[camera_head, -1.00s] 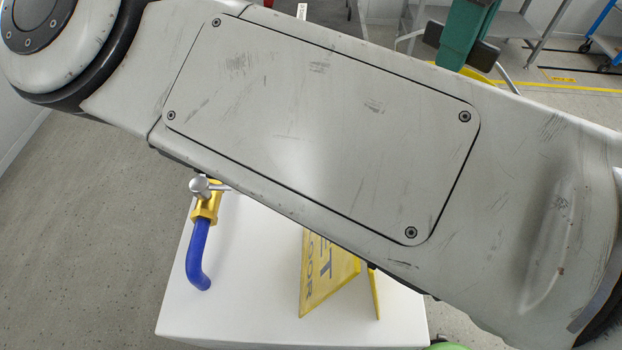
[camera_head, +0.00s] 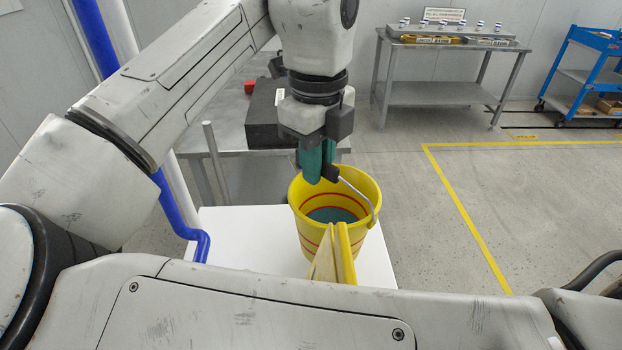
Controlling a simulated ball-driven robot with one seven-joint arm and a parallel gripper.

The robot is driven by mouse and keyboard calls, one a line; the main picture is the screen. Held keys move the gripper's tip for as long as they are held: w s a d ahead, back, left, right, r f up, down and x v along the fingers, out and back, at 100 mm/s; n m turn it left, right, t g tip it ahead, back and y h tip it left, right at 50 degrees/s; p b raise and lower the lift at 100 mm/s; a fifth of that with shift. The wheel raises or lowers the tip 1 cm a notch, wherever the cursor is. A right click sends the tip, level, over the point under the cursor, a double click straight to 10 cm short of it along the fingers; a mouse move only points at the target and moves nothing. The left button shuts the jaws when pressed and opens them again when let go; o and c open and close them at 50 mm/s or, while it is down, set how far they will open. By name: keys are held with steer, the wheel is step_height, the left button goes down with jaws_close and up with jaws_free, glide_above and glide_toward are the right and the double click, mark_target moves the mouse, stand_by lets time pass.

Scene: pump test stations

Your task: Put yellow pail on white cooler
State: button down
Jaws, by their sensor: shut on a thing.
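A yellow folding sign (camera_head: 343,255) stands on the white top and hides part of the pail. My arm hides the front of the white top.
Behind stands a grey table (camera_head: 225,138) with a dark block (camera_head: 262,115). A metal bench (camera_head: 440,92) and a blue cart (camera_head: 590,70) stand farther back. Floor at the right is open.

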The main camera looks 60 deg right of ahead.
steer(key=shift+w+f, duration=0.5)
steer(key=shift+f, duration=1.7)
steer(key=c, duration=1.1)
jaws_free()
steer(key=shift+a, duration=0.1)
step_height(320, 180, up, 12)
steer(key=shift+r, duration=0.1)
